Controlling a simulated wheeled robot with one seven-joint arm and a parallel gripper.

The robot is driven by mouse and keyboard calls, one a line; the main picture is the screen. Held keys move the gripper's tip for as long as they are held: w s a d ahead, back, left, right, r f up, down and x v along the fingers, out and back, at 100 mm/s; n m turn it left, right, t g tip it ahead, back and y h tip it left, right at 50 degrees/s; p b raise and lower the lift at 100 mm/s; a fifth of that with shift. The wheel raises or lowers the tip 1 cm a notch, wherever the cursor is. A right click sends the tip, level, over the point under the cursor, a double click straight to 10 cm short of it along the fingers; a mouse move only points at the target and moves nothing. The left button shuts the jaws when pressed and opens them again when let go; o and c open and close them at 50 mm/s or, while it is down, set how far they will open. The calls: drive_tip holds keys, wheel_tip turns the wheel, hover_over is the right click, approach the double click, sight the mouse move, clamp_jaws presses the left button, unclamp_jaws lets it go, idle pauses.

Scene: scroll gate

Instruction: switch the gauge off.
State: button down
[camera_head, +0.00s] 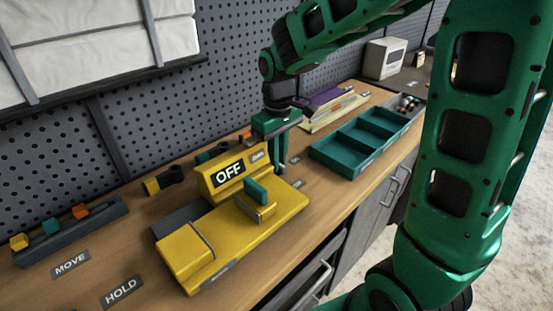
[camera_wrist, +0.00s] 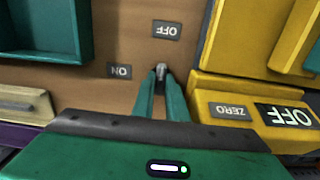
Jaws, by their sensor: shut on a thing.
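The yellow gauge (camera_head: 240,235) stands on the bench, and its display (camera_head: 229,174) reads OFF. The display also shows upside down in the wrist view (camera_wrist: 286,115), beside a ZERO label (camera_wrist: 230,111). My gripper (camera_wrist: 160,80) points down just beside the gauge. Its teal fingers are shut on a small grey metal switch lever (camera_wrist: 161,69), whose base is mostly hidden. An OFF label (camera_wrist: 166,30) and an ON label (camera_wrist: 119,71) lie on the bench near the lever. In the head view my gripper (camera_head: 281,165) hides the lever.
A teal divided tray (camera_head: 365,140) stands to the right of my gripper. A rack with coloured blocks (camera_head: 68,228) is at the left, near MOVE (camera_head: 71,264) and HOLD (camera_head: 122,291) labels. A pegboard wall (camera_head: 235,90) rises behind. Bare wood lies between gauge and tray.

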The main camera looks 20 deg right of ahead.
drive_tip(key=c, duration=1.9)
unclamp_jaws()
drive_tip(key=shift+w+r, duration=0.1)
drive_tip(key=shift+w, duration=0.15)
drive_tip(key=shift+c, duration=0.2)
drive_tip(key=shift+o, duration=0.9)
drive_tip(key=shift+s, duration=0.1)
wheel_tip(320, 180, up, 11)
drive_tip(key=shift+f, duration=0.2)
drive_tip(key=shift+d, duration=0.1)
drive_tip(key=s+d+f+m, duration=0.2)
drive_tip(key=s+d+m, duration=0.1)
drive_tip(key=s+d, duration=0.3)
drive_tip(key=s+d+f+m, duration=0.3)
drive_tip(key=s+d, duration=0.3)
drive_tip(key=s, duration=0.5)
drive_tip(key=s+d+f+m, duration=0.2)
drive_tip(key=s+d+m, duration=0.2)
drive_tip(key=s, duration=0.4)
drive_tip(key=shift+s+d+f+m, duration=0.15)
drive_tip(key=shift+d+f+m, duration=0.25)
drive_tip(key=shift+d, duration=0.5)
